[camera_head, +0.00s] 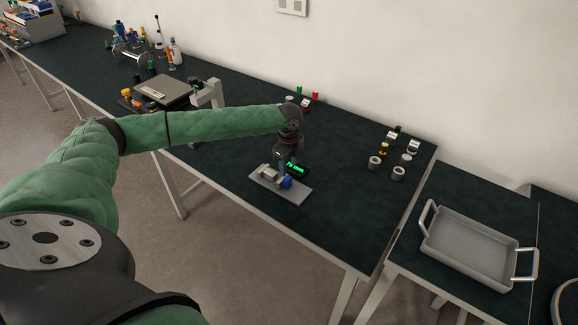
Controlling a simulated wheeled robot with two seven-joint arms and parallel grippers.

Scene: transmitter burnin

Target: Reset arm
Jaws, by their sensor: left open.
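My left arm, in a green sleeve, reaches across from the left over the dark table (236,178). My left gripper (283,172) points down at a grey plate (296,193) near the table's front edge. It is open, but its fingertips are small and partly hidden, so I cannot tell whether they touch anything. On the plate sit a small metal fixture (268,173) and a blue part (286,183). A black display with green digits (295,168) stands just behind, partly covered by the gripper. My right gripper is not in view.
A grey tray with two handles (470,249) rests on a side table at right. Metal rings (374,163) and small coloured parts (409,147) stand at the table's right end. A machine with a flat plate (163,91) stands left, behind my arm.

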